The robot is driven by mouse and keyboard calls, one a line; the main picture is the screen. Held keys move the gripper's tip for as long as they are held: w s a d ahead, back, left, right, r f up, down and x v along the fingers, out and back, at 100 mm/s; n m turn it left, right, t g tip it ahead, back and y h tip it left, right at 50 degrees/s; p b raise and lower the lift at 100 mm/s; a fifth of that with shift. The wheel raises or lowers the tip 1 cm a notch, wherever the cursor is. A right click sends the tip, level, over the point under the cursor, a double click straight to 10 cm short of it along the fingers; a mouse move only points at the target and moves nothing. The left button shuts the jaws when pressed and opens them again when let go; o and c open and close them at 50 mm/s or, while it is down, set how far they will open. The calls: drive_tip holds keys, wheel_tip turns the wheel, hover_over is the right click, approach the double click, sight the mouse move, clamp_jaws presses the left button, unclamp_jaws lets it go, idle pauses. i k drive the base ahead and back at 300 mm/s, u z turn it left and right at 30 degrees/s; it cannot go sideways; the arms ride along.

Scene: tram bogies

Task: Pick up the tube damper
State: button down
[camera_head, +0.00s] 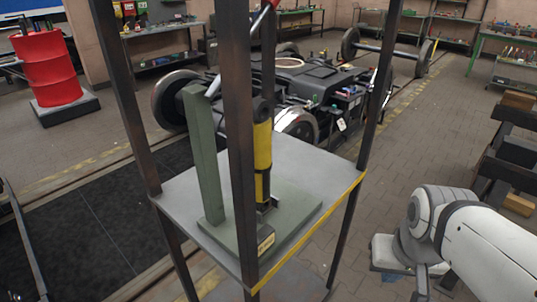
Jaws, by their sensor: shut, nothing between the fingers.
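The tube damper (262,150) is a yellow cylinder with a dark upper part and dark bands. It stands upright on a green stand (291,212) with a tall green post beside it on the left. A dark shelf upright hides part of the stand and the damper's left edge. My gripper (421,284) shows only in part at the lower right, below my white arm. It is shut and empty, apart from the damper and to the right of the shelf.
The stand sits on a grey shelf (178,190) with a yellow-striped front edge, inside a frame of dark uprights. A bogie (310,80) lies behind. A dark rack (510,150) stands at the right. Brick floor between is clear.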

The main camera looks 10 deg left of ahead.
sight(263, 109)
drive_tip(key=u, duration=0.9)
drive_tip(key=k, duration=0.55)
drive_tip(key=i, duration=0.5)
drive_tip(key=u, duration=0.05)
